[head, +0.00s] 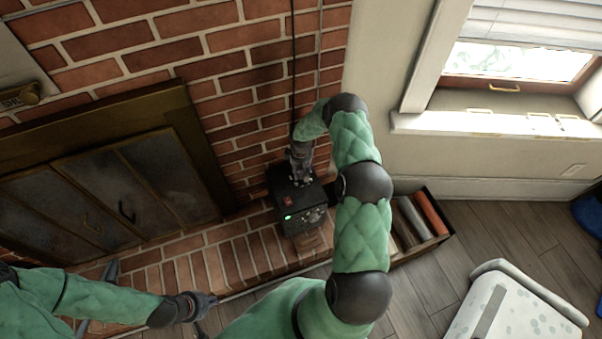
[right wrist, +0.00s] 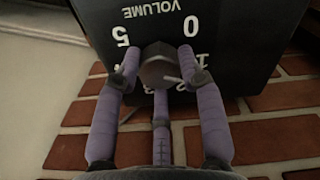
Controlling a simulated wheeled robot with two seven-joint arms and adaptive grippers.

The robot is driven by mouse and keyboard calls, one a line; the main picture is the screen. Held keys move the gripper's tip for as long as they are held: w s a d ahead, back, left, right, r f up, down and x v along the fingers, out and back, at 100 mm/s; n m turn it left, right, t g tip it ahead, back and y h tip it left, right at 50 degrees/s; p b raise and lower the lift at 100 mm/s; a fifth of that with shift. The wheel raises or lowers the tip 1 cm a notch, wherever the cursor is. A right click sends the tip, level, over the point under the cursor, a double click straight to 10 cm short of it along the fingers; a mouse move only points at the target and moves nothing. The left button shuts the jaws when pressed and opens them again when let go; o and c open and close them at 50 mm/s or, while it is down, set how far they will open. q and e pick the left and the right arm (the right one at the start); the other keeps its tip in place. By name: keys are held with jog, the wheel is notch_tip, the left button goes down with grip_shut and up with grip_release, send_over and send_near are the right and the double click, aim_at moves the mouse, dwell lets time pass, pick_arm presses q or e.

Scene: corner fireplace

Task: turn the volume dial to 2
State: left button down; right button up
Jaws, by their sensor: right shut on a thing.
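The black box with the volume dial (right wrist: 157,66) stands on the brick hearth in the head view (head: 286,205). A red switch and a green light show on it. In the right wrist view its face reads VOLUME upside down, with numbers around the grey dial. My right gripper (right wrist: 158,60) is shut on the dial, its purple fingers around it. A pale mark on the dial points to the lower right, near the 2; some numbers are partly hidden by fingers. My left gripper (head: 207,302) is low in the head view, away from the box, its fingers apart and empty.
A fireplace with glass doors (head: 120,190) is left of the box, against a brick wall. An open crate (head: 440,228) with rolled items stands right of my right arm. A pale spotted seat (head: 520,310) is at the lower right. Wooden floor between them is clear.

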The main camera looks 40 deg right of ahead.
aim_at(300, 171)
jog(key=m, duration=0.1)
jog(key=m+b, duration=0.1)
jog(key=m, duration=0.2)
jog(key=shift+w+a+m, duration=0.15)
jog(key=shift+w+m, duration=0.1)
jog(key=shift+m, duration=0.05)
jog(key=shift+m+b, duration=0.6)
jog(key=shift+m, duration=1.2)
jog(key=shift+d, duration=0.2)
jog(key=o, duration=1.1)
jog(key=shift+o, duration=0.2)
jog(key=shift+s, duration=0.1)
notch_tip(300, 171, up, 12)
